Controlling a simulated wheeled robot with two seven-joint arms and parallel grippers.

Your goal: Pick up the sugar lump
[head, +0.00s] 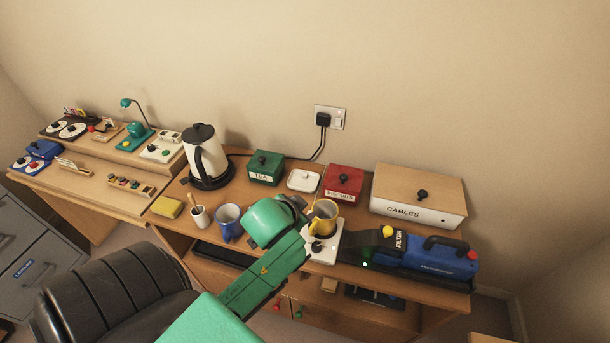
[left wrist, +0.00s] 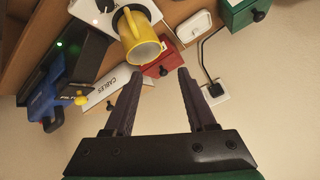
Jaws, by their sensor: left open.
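I cannot make out a sugar lump in either view. A small white lidded box (head: 303,180) stands between the green TEA box and the red box; it also shows in the left wrist view (left wrist: 193,26). A yellow mug (head: 325,210) stands upright on a white board with a dark knob (head: 322,246). In the left wrist view the mug (left wrist: 142,50) is beyond my open left gripper (left wrist: 162,71), with nothing between its fingers. In the head view my green arm hides most of that gripper. My right gripper is not in view.
A green TEA box (head: 265,168), red box (head: 341,184) and CABLES box (head: 418,195) line the wall. A blue vacuum (head: 440,258) lies at the right. A blue mug (head: 228,222), white cup (head: 200,216) and kettle (head: 204,158) stand left of my arm.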

